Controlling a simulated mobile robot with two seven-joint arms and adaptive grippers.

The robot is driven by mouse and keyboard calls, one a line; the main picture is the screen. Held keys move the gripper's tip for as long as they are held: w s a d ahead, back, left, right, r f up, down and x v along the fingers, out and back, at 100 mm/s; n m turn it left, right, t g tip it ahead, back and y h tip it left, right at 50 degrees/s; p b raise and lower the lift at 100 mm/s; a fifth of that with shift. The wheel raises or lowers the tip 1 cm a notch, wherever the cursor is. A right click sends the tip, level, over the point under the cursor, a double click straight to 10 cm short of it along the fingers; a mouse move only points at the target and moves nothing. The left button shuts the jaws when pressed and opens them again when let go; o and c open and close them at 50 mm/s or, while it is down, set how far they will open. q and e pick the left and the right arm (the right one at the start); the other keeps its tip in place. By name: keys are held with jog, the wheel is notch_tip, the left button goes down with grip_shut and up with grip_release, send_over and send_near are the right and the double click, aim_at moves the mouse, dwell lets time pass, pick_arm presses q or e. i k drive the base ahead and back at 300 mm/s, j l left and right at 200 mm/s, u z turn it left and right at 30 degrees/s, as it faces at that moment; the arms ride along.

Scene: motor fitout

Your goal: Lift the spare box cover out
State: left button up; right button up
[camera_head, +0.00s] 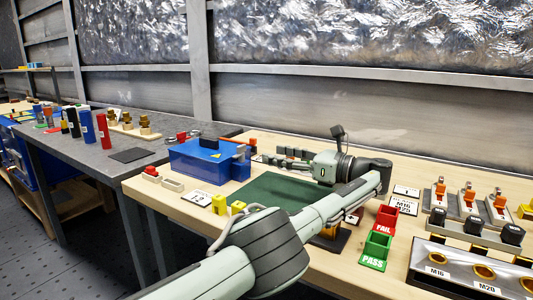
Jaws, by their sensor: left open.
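A blue box (203,161) with a black piece on its top and a small yellow mark stands at the back left of the wooden bench. I cannot tell whether its top is the spare box cover; no separate cover can be made out. My left gripper (268,158) reaches in over the bench and points left, with its fingers just right of the blue box. It is open, and I see nothing held in it. Dark small parts behind the fingers blur their outline. My right gripper is not in view.
A dark green mat (268,188) lies under my left arm. Yellow blocks (219,204) stand at its front left. A red FAIL bin (385,219) and a green PASS bin (375,250) stand right of my forearm. A grey table (128,156) with coloured cylinders adjoins at left.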

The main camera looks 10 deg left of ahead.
aim_at(215, 151)
jog(key=k+j, duration=0.35)
jog(key=j, duration=0.15)
jog(key=k+j, duration=0.4)
jog(key=j, duration=0.1)
